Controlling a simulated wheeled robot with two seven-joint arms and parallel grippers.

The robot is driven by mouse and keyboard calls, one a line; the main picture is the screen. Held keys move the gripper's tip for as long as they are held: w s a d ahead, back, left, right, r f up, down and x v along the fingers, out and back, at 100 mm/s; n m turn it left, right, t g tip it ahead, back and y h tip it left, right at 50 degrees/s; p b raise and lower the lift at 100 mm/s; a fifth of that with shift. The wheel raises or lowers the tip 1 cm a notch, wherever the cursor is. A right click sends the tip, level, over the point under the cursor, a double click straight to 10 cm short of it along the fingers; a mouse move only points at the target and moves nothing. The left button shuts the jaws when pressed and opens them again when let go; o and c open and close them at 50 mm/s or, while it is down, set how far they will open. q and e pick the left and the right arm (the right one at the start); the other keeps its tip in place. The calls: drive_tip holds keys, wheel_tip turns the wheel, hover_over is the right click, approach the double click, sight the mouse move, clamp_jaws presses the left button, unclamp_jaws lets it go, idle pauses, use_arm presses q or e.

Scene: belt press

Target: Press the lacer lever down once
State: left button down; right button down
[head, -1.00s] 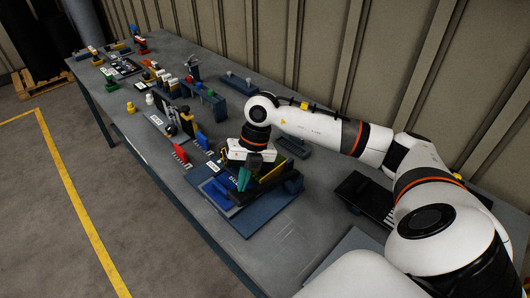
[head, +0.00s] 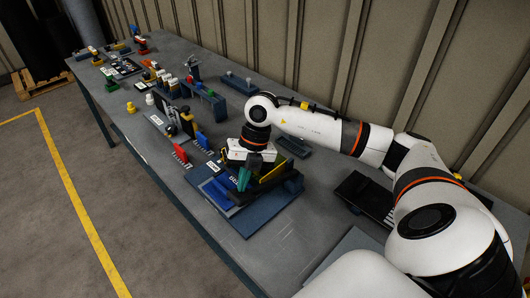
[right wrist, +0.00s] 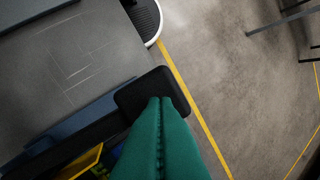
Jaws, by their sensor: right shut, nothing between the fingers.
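The belt lacer stands on a dark blue base plate (head: 252,222) near the table's front edge, with blue and yellow parts on it. In the right wrist view a dark lever bar (right wrist: 88,143) runs up to a black block-like pad (right wrist: 150,82) at its end. My right gripper (head: 242,184) points down over the lacer. Its green fingers (right wrist: 160,101) are shut together and empty, with the tips at the black pad. I cannot tell whether they touch it. In the head view my gripper and wrist hide part of the lever. My left gripper is not in view.
The grey table (head: 300,235) has bare room in front of and right of the lacer. A red comb-like part (head: 181,154) and a blue one (head: 202,141) stand to its left. A black tray-like item (head: 362,190) lies to the right, under my arm. A ribbed wall runs behind.

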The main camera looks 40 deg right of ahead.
sight(240, 194)
drive_tip(key=shift+a+f+b, duration=0.25)
drive_tip(key=shift+f+b, duration=0.2)
drive_tip(key=shift+f, duration=0.15)
idle(1.1)
drive_tip(key=shift+b+x, duration=0.85)
drive_tip(key=shift+x, duration=0.5)
drive_tip(key=shift+s, duration=0.1)
drive_tip(key=shift+d+b+x, duration=0.2)
drive_tip(key=shift+b+x, duration=0.75)
drive_tip(key=shift+x, duration=0.4)
drive_tip(key=shift+f, duration=0.15)
